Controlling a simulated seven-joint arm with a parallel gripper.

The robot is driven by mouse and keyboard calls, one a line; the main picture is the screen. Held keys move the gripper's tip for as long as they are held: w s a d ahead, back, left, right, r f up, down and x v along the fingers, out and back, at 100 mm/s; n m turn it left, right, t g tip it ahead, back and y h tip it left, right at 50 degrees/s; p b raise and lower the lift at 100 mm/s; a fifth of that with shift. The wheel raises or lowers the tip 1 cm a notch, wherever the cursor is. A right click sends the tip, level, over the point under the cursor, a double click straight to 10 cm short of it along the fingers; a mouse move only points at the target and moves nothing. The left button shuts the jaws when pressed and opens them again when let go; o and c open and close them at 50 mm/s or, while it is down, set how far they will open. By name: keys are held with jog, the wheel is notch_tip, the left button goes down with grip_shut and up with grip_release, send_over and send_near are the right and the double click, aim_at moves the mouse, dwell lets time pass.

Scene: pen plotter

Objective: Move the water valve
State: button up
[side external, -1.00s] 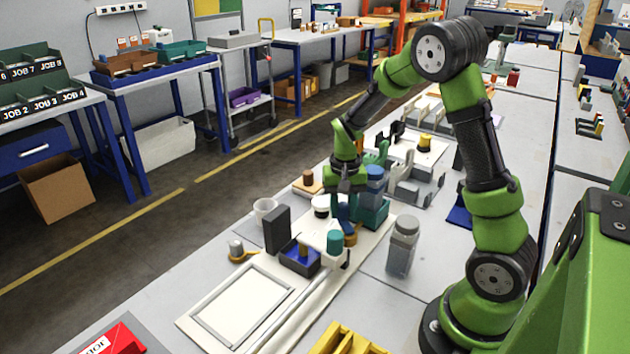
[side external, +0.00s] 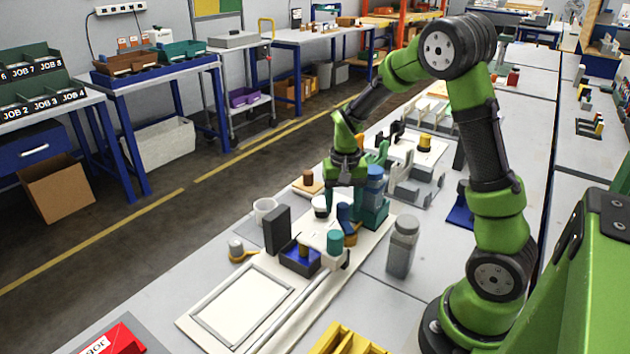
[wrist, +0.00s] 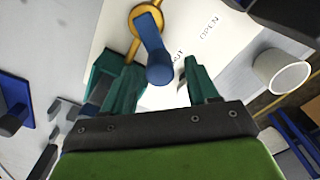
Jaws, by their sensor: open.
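The water valve has a brass body (side external: 350,239) on a white board and a blue lever (side external: 344,213). In the wrist view the blue lever (wrist: 152,40) runs down from the brass ring (wrist: 137,22), its rounded end between my fingertips in the picture. Printed words "OPEN" and a partly hidden one ending in "UT" lie right of it. My gripper (wrist: 163,62) is open, its two teal fingers on either side of the lever end; I cannot tell whether they touch it. In the side view my gripper (side external: 345,188) is just above the valve and hides part of it.
A white cup (side external: 264,209), a dark upright block (side external: 277,230) and a blue-lined tray (side external: 300,262) stand left of the valve. A teal knob (side external: 334,241) is in front.

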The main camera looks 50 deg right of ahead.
aim_at(343, 205)
notch_tip(343, 205, up, 15)
jog(key=shift+r, duration=0.15)
notch_tip(343, 205, down, 16)
jog(key=n, duration=1.8)
